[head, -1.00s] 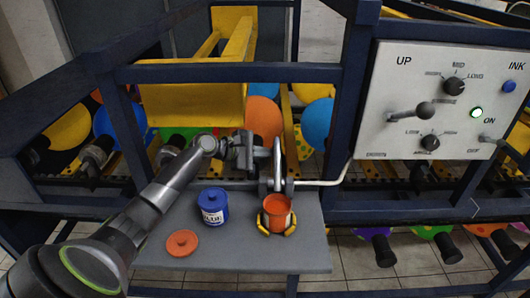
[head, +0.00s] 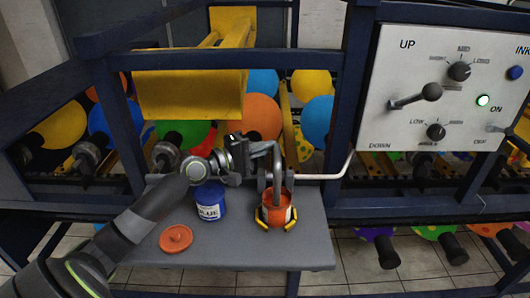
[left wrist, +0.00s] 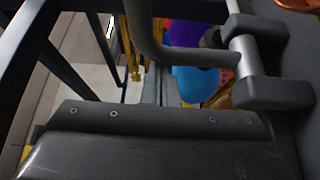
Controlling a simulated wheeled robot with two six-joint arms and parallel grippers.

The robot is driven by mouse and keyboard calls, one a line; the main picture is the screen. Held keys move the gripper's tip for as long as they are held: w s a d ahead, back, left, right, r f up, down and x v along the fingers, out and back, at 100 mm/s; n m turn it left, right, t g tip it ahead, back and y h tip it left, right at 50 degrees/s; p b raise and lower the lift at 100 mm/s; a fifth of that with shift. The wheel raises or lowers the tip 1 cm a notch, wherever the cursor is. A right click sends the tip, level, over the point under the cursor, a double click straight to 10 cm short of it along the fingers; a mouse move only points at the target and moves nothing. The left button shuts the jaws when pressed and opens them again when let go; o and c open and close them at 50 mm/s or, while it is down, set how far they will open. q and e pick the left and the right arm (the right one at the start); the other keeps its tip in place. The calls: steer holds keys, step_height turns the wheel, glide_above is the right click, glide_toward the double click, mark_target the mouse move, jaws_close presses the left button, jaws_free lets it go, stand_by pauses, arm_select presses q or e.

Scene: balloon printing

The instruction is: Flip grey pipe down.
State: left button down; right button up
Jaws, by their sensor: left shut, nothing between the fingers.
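The grey pipe (head: 276,170) is bent like a hook, and its end points down at the orange ink pot (head: 277,215). Whether it reaches inside the pot is hard to tell. In the left wrist view the pipe (left wrist: 185,55) curves across the top, beside a grey bracket (left wrist: 245,60). My left gripper (head: 240,157) is shut and empty, close to the left of the pipe's upper bend. Whether they touch is unclear. My right gripper is not in view.
The pot sits in a yellow holder on a grey shelf (head: 235,257). A blue pot (head: 209,203) and an orange lid (head: 176,239) stand left of it. A control panel (head: 440,90) is at the right. Dark blue frame bars (head: 240,60) surround the work area.

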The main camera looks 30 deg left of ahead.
arm_select(q)
steer(key=shift+s+d, duration=0.1)
steer(key=shift+s, duration=0.1)
stand_by(0.5)
steer(key=shift+r, duration=0.1)
step_height(320, 180, up, 10)
steer(key=shift+p, duration=0.45)
stand_by(0.4)
